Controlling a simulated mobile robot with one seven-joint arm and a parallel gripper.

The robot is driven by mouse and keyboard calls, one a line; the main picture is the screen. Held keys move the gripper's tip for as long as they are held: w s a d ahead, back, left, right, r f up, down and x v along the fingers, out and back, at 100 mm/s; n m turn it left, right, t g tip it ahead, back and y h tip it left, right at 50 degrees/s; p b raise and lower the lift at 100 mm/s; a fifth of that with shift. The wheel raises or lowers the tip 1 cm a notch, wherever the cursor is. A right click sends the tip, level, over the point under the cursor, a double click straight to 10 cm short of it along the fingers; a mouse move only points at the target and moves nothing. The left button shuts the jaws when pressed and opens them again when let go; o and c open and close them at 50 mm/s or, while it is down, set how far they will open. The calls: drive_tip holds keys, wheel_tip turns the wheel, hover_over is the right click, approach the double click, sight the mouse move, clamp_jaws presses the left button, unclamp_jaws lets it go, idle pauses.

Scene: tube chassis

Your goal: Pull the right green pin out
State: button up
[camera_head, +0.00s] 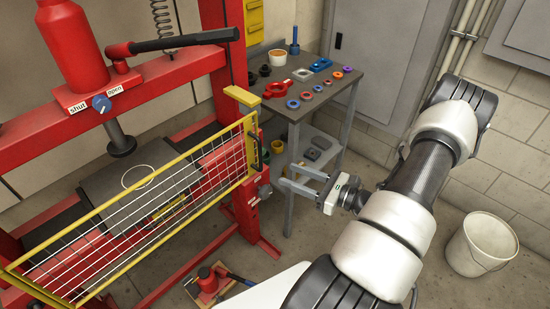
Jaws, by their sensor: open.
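The red press frame (140,75) stands at the left with a yellow-framed wire guard (130,205) across its front. My gripper (286,176) is open and empty, its two grey fingers pointing left toward the right post of the press. A small grey knob-like part (264,190) sits on that post, just left of and slightly below the fingertips. There appears to be a gap between them. I cannot make out any green pin for certain; the part's colour is too unclear to tell.
A grey bench (330,97) with rings, cups and blue and red parts stands behind my gripper. A white bucket (482,245) is on the floor at right. The floor between post and bucket is mostly clear.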

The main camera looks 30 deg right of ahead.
sight(264, 153)
drive_tip(key=d+f+m+t+h, duration=0.2)
drive_tip(key=d+f+m+h, duration=0.2)
drive_tip(key=f, duration=0.1)
drive_tip(key=x, duration=0.5)
drive_tip(key=b+x, duration=0.1)
drive_tip(key=x, duration=0.5)
drive_tip(key=b+x, duration=0.1)
drive_tip(key=x, duration=0.5)
drive_tip(key=shift+w+r, duration=0.1)
drive_tip(key=shift+r, duration=0.2)
clamp_jaws()
